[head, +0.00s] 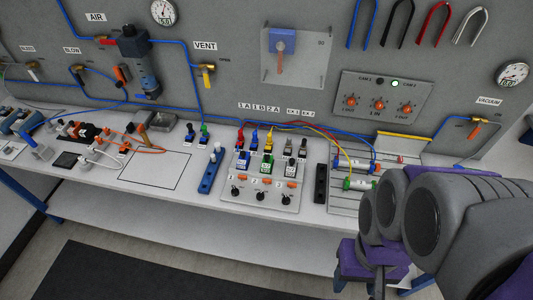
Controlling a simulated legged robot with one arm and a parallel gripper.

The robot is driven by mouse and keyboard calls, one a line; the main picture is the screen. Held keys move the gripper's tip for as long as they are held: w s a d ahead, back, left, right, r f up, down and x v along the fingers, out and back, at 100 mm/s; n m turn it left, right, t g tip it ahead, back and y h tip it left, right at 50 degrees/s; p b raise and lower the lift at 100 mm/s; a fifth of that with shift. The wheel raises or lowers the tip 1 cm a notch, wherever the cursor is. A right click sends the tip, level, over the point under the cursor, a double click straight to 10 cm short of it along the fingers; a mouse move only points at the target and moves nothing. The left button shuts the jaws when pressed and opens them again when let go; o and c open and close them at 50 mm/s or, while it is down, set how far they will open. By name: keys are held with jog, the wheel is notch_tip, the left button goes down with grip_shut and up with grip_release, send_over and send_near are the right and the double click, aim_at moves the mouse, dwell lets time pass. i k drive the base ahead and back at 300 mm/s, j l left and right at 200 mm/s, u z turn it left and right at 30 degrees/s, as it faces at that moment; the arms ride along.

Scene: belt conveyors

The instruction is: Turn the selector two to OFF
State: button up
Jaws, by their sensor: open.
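The selector panel (262,209) is a light grey plate on the bench, with three black knobs in a row along its front. The middle knob (261,195), near the label 2, is selector two. Its pointer direction and any OFF mark are too small to read. My gripper (362,282), with purple and grey parts, is at the lower right, in front of the bench edge. It is open, to the right of the panel and apart from the knobs. My grey arm partly hides it.
Colored plugs (268,140) and wires stand behind the knobs. A blue block (210,172) lies left of the panel and a black strip (320,184) right of it. Cylinders (355,165) lie farther right. The bench front (200,222) is clear.

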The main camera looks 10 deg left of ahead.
aim_at(260, 195)
jog(key=u, duration=0.7)
jog(key=l+u, duration=0.15)
jog(key=l, duration=0.1)
